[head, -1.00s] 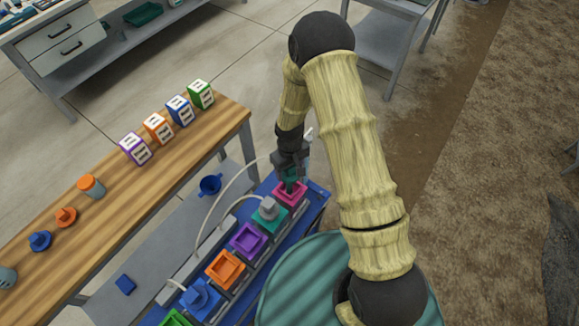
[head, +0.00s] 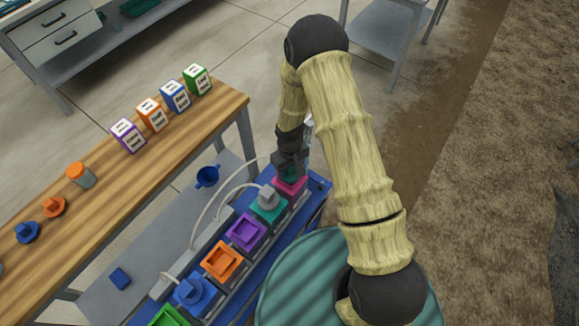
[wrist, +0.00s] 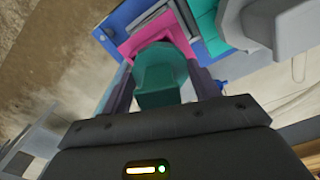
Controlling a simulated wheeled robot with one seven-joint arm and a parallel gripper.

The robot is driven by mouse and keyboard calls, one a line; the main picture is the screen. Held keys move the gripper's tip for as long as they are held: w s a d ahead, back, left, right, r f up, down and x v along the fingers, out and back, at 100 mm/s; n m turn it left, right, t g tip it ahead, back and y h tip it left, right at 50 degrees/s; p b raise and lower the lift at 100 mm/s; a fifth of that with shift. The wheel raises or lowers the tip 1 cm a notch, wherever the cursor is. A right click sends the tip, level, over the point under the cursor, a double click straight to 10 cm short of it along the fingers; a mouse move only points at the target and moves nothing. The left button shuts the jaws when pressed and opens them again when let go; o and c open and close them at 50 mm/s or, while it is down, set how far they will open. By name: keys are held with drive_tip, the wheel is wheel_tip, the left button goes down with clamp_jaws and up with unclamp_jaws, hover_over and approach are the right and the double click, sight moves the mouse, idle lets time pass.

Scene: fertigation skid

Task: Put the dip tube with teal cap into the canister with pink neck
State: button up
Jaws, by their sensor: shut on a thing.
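My gripper (head: 290,168) is over the far end of the canister row and is shut on the teal cap of the dip tube. In the wrist view the teal cap (wrist: 160,78) sits between the two fingers of my gripper (wrist: 165,92). The canister with pink neck (head: 290,187) is directly below; its pink neck (wrist: 150,40) shows around the cap's far side in the wrist view. The tube under the cap is hidden, and I cannot tell whether the cap touches the neck.
Beside the pink neck stands a teal-necked canister (head: 267,201) with a grey cap in it. Purple (head: 246,232), orange (head: 222,262) and other necks follow nearer. A wooden bench (head: 120,180) with labelled boxes stands left. A blue funnel (head: 207,176) lies on the grey shelf.

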drive_tip(key=shift+f, duration=0.1)
drive_tip(key=o, duration=1.5)
wheel_tip(320, 180, up, 17)
drive_tip(key=shift+r+b, duration=0.2)
drive_tip(key=shift+b, duration=0.1)
